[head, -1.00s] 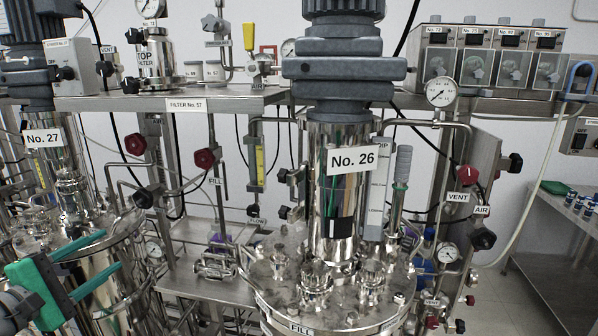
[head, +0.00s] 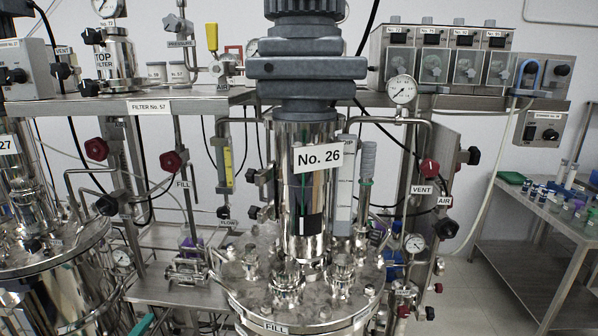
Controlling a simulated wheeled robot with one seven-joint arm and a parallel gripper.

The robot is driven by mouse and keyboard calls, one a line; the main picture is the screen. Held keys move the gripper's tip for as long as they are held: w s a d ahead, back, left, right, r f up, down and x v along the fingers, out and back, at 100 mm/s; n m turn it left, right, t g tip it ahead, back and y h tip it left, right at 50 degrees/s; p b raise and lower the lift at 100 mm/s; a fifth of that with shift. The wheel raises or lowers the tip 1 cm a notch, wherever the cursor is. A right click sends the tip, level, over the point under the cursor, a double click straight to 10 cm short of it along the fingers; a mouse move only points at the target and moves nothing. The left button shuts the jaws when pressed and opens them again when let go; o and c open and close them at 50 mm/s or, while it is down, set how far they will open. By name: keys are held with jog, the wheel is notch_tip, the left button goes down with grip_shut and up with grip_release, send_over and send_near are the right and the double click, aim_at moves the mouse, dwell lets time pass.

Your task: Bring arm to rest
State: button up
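Only a small green end of my gripper (head: 143,325) shows at the bottom edge of the head view, left of centre. The rest of my gripper and arm is out of the frame. It appears in front of the left vessel's lower side, and I see no held object. The visible part is too small to tell whether the fingers are apart.
The steel vessel No. 26 (head: 318,158) stands in the centre, with a second vessel (head: 50,240) at the left. A steel shelf (head: 70,107) with filters and gauges runs behind. A side table (head: 545,215) with small bottles stands right; open floor lies before it.

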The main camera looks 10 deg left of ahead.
jog(key=s+d+f+m+g, duration=0.1)
jog(key=s+d+f+m, duration=0.4)
jog(key=d+f, duration=0.7)
jog(key=s+d+f+m+g, duration=0.1)
jog(key=s+d+f+m, duration=0.2)
jog(key=s+d+f, duration=0.75)
jog(key=s+d+r+m+t+h, duration=0.1)
jog(key=s+d+r+m, duration=0.3)
jog(key=s+d, duration=0.6)
jog(key=s+d+r+m+h, duration=0.1)
jog(key=s+d+r+m, duration=0.4)
jog(key=s+d+m, duration=0.4)
jog(key=shift+s+d+r+t+h, duration=0.25)
jog(key=shift+s+d+t+h, duration=0.2)
jog(key=shift+d, duration=0.25)
jog(key=shift+w, duration=0.1)
jog(key=shift+c, duration=0.3)
